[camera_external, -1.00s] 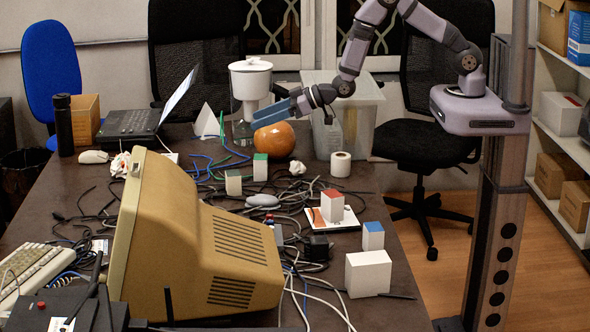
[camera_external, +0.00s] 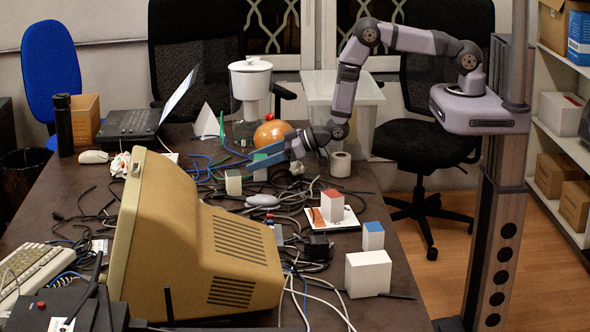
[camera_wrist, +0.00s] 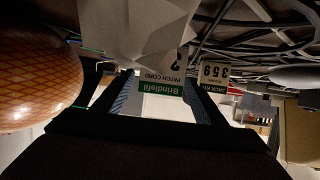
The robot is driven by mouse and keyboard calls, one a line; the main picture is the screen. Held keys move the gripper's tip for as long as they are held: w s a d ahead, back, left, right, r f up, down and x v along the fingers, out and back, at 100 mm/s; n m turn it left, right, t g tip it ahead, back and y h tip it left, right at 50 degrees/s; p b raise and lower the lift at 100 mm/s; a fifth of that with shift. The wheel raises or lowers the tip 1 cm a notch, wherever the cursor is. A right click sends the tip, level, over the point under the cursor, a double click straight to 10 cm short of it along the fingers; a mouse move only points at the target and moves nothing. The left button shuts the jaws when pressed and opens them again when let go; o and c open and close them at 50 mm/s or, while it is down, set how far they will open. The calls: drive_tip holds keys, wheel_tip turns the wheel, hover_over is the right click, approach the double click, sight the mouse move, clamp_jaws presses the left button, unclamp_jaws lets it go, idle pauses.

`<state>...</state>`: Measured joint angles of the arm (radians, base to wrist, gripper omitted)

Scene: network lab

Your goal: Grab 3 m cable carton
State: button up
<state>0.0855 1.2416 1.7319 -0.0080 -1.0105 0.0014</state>
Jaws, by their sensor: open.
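A small white carton with a green top (camera_external: 260,174) stands on the table beside the orange round object, partly hidden by my gripper (camera_external: 252,160). My gripper is open, its blue fingers at the carton's top in the external view. In the wrist view a green-and-white "Patch Cord" label (camera_wrist: 162,88) shows between the two fingers (camera_wrist: 160,105); its large numeral is partly cut off, so I cannot confirm 3 m. Contact with the fingers cannot be told. A second pale carton (camera_external: 233,183) stands just to the left.
An orange round object (camera_external: 271,134) is close behind my gripper. Loose cables (camera_external: 290,195) cover the middle of the table. A red-topped carton (camera_external: 332,206), a blue-topped carton (camera_external: 373,237) and a tape roll (camera_external: 340,164) stand to the right. A beige monitor (camera_external: 190,245) fills the front.

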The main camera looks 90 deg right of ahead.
drive_tip(key=shift+x, duration=1.75)
drive_tip(key=shift+c, duration=0.6)
drive_tip(key=c, duration=1.1)
